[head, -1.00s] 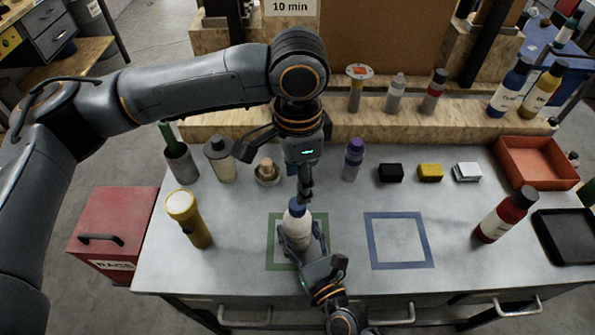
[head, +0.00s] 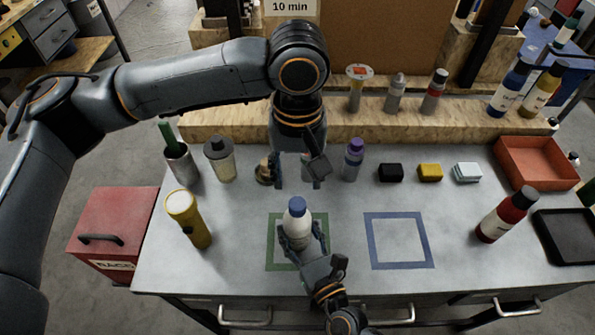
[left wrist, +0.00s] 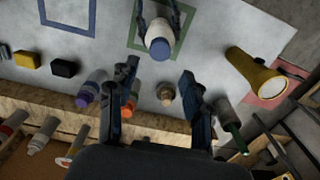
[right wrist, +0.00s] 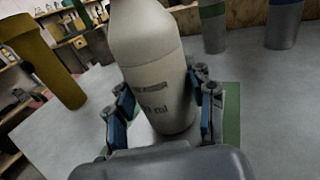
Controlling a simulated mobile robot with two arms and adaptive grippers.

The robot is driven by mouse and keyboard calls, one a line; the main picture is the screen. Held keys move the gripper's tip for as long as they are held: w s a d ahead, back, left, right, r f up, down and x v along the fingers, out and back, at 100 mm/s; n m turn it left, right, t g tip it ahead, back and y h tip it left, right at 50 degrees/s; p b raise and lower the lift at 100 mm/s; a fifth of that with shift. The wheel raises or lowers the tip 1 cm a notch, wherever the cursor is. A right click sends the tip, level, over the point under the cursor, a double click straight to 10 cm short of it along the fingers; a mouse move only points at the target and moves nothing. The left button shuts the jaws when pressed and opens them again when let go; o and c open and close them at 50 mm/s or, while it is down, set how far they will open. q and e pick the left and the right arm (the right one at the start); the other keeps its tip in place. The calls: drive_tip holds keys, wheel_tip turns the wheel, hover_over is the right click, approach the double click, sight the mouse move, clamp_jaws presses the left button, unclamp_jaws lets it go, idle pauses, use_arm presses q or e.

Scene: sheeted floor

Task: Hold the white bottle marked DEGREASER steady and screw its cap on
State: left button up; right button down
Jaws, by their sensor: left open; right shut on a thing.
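The white bottle (head: 297,229) stands in the green square outline on the bench with a blue cap (head: 298,204) on its top; I cannot tell how tightly the cap sits. The bottle also shows in the right wrist view (right wrist: 155,75), where its dark print is too blurred to read fully. My right gripper (right wrist: 164,108) is shut around the bottle's body from the front. My left gripper (head: 297,182) is open and empty, above and behind the bottle, apart from the cap. In the left wrist view, the blue cap (left wrist: 159,49) lies beyond my left gripper's open fingers (left wrist: 160,95).
A yellow flashlight (head: 188,220) stands left, a purple-capped bottle (head: 352,160) behind right. A red bottle (head: 506,215) and black tray (head: 568,238) are at right. The blue square outline (head: 371,245) is empty.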

sight(297, 203)
use_arm(q)
drive_tip(key=shift+f, duration=4.05)
